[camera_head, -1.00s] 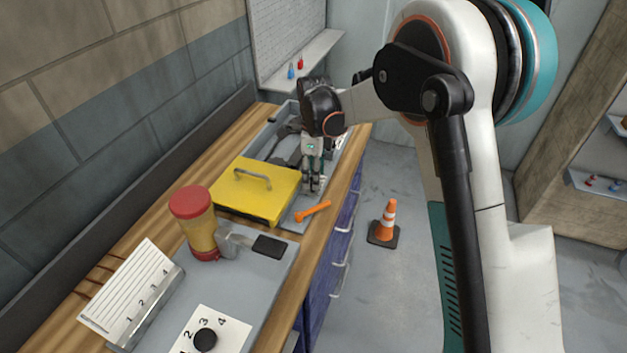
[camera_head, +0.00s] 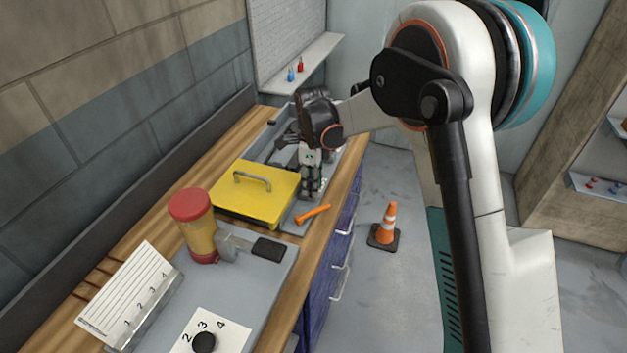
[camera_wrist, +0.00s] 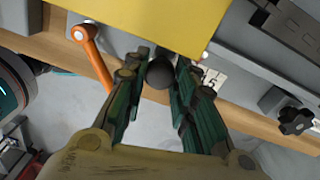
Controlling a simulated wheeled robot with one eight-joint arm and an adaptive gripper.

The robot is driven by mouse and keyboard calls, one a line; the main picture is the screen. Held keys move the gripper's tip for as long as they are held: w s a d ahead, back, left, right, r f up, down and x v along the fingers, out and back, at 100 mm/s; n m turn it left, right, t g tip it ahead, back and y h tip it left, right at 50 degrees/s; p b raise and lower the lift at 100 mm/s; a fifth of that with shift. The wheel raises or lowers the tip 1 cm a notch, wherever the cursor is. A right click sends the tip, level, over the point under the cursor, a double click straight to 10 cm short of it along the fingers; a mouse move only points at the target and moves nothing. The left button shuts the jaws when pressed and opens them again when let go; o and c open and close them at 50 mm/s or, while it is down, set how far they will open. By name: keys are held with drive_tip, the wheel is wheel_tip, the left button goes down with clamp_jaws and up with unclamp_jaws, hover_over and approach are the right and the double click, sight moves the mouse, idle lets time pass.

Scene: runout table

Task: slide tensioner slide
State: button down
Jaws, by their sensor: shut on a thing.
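In the wrist view my gripper (camera_wrist: 160,68) is shut on a dark round knob (camera_wrist: 159,75), likely the tensioner slide's knob; the slide's body and track are mostly hidden. The knob sits right at the edge of the yellow cover (camera_wrist: 150,20). A white numbered label (camera_wrist: 211,79) lies just right of the fingers. In the head view my gripper (camera_head: 311,192) points down beside the right side of the yellow cover (camera_head: 240,207), and the knob is hidden there by the fingers.
An orange lever (camera_head: 313,214) is close in front of my gripper; it also shows in the wrist view (camera_wrist: 92,55). A black star knob (camera_wrist: 296,120) is at right. An orange cone (camera_head: 387,220) stands on the floor.

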drive_tip(key=shift+s+a, duration=0.3)
drive_tip(key=shift+s, duration=0.45)
drive_tip(key=c, duration=1.3)
unclamp_jaws()
wheel_tip(320, 180, up, 12)
drive_tip(key=shift+w, duration=0.35)
drive_tip(key=shift+d, duration=0.1)
